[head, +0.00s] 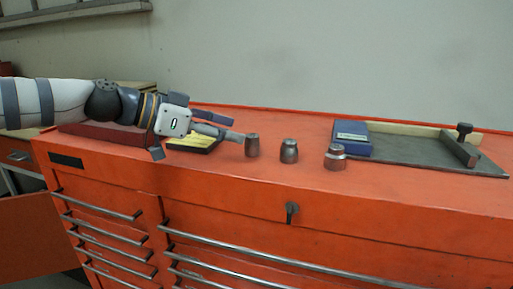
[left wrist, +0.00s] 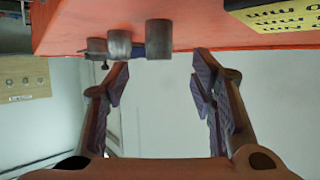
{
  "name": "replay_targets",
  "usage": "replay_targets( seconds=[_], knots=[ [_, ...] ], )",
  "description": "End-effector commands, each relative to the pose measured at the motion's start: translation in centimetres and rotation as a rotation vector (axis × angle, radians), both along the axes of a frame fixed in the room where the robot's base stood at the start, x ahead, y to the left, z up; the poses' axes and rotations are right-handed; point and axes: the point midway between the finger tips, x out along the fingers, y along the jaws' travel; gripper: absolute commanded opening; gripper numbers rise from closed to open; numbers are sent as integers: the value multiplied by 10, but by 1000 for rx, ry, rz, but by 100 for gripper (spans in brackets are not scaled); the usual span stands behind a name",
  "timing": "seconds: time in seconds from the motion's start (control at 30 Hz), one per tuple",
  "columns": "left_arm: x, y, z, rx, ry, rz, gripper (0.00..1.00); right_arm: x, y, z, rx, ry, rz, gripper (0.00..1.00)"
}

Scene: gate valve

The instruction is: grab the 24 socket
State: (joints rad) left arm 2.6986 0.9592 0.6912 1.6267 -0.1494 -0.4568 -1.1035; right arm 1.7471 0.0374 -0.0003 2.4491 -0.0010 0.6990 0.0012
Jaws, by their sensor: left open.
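Three metal sockets stand upright in a row on the orange cabinet top (head: 420,195): a left socket (head: 252,145), a middle socket (head: 289,151) and a right socket (head: 335,157). I cannot read any size on them, so I cannot tell which is the 24. My left gripper (head: 238,129) is open and empty, just left of the left socket. In the left wrist view, its fingers (left wrist: 158,78) are spread apart. The nearest socket (left wrist: 159,38) lies ahead across the gap, and the other two (left wrist: 119,45) (left wrist: 96,48) overlap beside it. My right gripper is out of view.
A yellow-and-black item (head: 195,143) lies beneath my left gripper. A blue box (head: 352,138) and a grey tray (head: 430,158) with an upright metal piece (head: 461,146) stand at the right. The cabinet top in front of the sockets is clear.

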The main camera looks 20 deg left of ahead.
Motion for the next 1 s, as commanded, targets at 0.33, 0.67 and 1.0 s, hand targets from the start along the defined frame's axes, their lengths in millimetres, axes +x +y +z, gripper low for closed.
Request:
replay_targets(
  seconds=[0.33, 0.67, 1.0],
  knots=[
    [33, -38, -25, 0, 2, -1, 51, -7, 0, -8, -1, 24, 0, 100],
    [37, -43, -24, -2, -4, 1, 40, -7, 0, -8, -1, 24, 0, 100],
    [37, -43, -24, -2, -4, 1, 0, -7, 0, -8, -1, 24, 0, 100]
  ],
)
